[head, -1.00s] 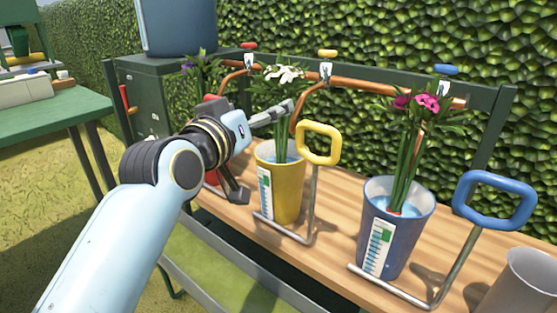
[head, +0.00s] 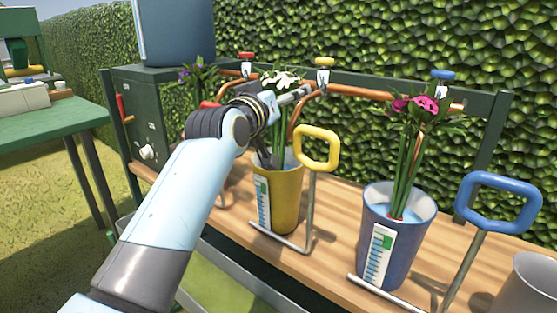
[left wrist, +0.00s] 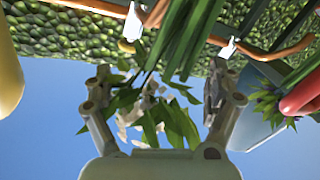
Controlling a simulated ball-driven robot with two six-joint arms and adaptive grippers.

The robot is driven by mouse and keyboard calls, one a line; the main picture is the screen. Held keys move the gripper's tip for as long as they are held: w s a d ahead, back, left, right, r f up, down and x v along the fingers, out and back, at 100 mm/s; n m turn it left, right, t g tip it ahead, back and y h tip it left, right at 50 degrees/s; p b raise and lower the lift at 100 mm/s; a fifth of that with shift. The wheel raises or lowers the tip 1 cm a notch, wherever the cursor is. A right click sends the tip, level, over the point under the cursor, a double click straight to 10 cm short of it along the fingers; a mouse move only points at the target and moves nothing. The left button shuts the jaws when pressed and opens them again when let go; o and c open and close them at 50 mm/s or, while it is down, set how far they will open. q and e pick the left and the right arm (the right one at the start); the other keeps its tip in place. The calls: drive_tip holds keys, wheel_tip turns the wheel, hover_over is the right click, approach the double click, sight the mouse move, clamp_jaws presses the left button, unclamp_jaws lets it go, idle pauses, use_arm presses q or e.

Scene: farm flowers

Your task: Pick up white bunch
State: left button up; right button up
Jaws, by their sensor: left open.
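The white bunch (head: 282,80) stands upright in the yellow bucket (head: 280,200), its white blooms above the rim. My left gripper (head: 283,125) is at the bunch, above the bucket's rim, with its fingers open. In the left wrist view the open fingers (left wrist: 165,100) stand on either side of the green stems (left wrist: 190,40), with leaves and white petals (left wrist: 150,110) between them. The arm and gripper hide part of the stems in the head view. My right gripper is not in view.
A yellow handle (head: 318,148) rises beside the yellow bucket. A blue bucket (head: 395,235) with pink flowers (head: 422,106) and a blue handle (head: 498,203) stand to the right. A rail with taps (head: 325,75) runs behind. A grey cup (head: 527,290) is at lower right.

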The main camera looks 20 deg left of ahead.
use_arm(q)
drive_tip(key=c, duration=1.8)
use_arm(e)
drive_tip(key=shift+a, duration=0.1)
use_arm(q)
wheel_tip(320, 180, up, 10)
drive_tip(key=p, duration=0.2)
drive_tip(key=shift+r+p, duration=0.1)
drive_tip(key=shift+p, duration=0.25)
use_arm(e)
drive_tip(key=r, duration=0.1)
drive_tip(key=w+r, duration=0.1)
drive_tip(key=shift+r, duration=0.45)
